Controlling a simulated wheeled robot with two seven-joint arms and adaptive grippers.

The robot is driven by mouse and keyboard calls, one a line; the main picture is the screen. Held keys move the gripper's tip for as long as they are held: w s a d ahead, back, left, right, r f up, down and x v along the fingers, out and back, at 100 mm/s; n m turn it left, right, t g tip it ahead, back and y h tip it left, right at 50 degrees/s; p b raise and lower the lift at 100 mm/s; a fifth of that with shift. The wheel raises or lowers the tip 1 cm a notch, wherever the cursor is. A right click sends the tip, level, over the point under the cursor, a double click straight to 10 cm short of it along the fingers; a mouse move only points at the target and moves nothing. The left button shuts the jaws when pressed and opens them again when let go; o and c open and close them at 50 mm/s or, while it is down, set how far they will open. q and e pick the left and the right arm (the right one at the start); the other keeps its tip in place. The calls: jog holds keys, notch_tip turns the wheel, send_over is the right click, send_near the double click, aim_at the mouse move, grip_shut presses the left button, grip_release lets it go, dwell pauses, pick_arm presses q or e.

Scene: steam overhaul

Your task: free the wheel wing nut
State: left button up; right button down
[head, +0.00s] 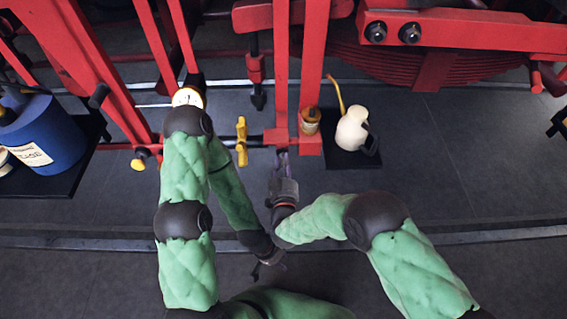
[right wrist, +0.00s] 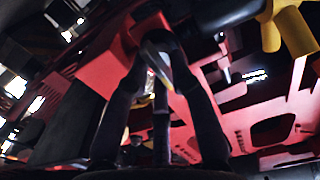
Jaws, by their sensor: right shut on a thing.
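My right gripper (head: 281,158) points up to a red block on the crossbar. In the right wrist view its dark fingers close around a slim metallic piece (right wrist: 158,62) beside a red block (right wrist: 118,55). The fingers partly hide this piece. My left gripper (head: 268,268) hangs low, away from the fittings; its opening is unclear.
Red uprights and bars of the machine stand behind. A cream oil can (head: 351,128) with a yellow spout stands on a black plate at right of the uprights. A small amber jar (head: 310,120) is close to my right gripper. A blue container (head: 42,130) stands at left.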

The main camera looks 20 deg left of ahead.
jog(key=shift+r+n, duration=0.1)
jog(key=shift+n, duration=0.4)
jog(key=shift+a+r+n+p, duration=0.15)
jog(key=shift+n+p, duration=0.2)
jog(key=shift+n, duration=3)
jog(key=shift+a+f+n+p, duration=0.15)
jog(key=shift+n+p, duration=0.2)
jog(key=shift+n, duration=3.05)
jog(key=shift+a+r+n+p, duration=0.15)
jog(key=shift+n+p, duration=0.2)
jog(key=shift+n, duration=3)
jog(key=c, duration=1.2)
grip_release()
jog(key=shift+c, duration=0.2)
jog(key=shift+f, duration=0.25)
